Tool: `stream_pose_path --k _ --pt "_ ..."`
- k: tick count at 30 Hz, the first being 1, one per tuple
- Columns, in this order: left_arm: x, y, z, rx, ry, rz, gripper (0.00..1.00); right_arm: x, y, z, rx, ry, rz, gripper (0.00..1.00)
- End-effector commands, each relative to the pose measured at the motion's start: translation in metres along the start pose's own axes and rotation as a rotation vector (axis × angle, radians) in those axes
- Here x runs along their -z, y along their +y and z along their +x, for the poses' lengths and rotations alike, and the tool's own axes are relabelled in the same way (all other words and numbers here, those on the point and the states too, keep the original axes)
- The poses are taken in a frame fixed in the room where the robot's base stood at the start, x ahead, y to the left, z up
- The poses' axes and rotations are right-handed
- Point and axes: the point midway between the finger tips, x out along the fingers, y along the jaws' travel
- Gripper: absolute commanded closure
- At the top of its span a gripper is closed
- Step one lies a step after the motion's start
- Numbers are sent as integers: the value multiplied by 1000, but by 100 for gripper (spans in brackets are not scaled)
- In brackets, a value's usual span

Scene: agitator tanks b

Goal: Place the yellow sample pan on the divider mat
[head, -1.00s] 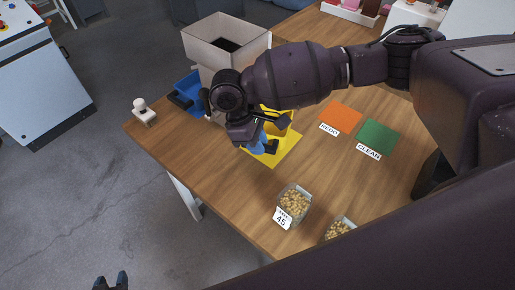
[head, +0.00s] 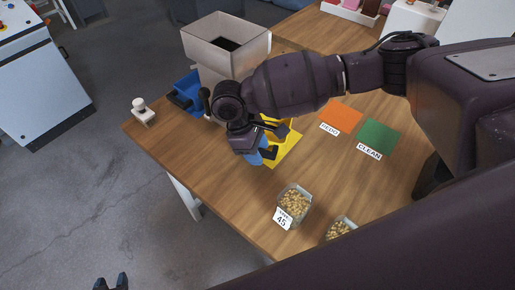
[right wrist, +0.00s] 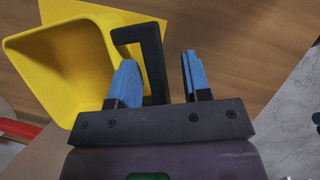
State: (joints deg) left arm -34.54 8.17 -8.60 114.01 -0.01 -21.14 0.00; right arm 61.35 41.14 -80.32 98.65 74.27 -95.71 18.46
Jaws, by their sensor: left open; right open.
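The yellow sample pan (right wrist: 62,62) with a black handle (right wrist: 152,62) fills the left of the right wrist view. In the head view the pan (head: 282,131) is partly hidden by my right gripper (head: 262,154). My right gripper (right wrist: 160,82) is open, and the upright part of the handle shows between its blue fingers, apart from both. A yellow mat (head: 287,151) lies by the pan and also shows in the right wrist view (right wrist: 112,12). I cannot tell which mat is the divider mat. My left gripper (head: 111,281) is open and empty, low over the floor.
An orange mat (head: 341,117) and a green mat (head: 378,136), labelled CLEAN, lie to the right. A grey hopper (head: 228,42) and blue tray (head: 186,84) stand behind. Two bins of pellets (head: 294,201) (head: 340,228) stand at the front. A white knobbed object (head: 143,112) is at the left corner.

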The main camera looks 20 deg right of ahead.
Motion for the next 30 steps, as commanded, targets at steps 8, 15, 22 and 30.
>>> stream_pose_path --k 8,15,22,30 --pt "1 0 -3 1 -1 -1 57 -1 0 -25 -2 3 0 56" --pt "8 -1 -4 1 6 0 57 -1 0 -72 -1 4 0 56" --pt "14 -1 -4 0 15 0 57 -1 0 -107 -1 1 0 56" --pt "17 -1 -3 0 19 1 57 -1 0 -122 0 0 0 56"
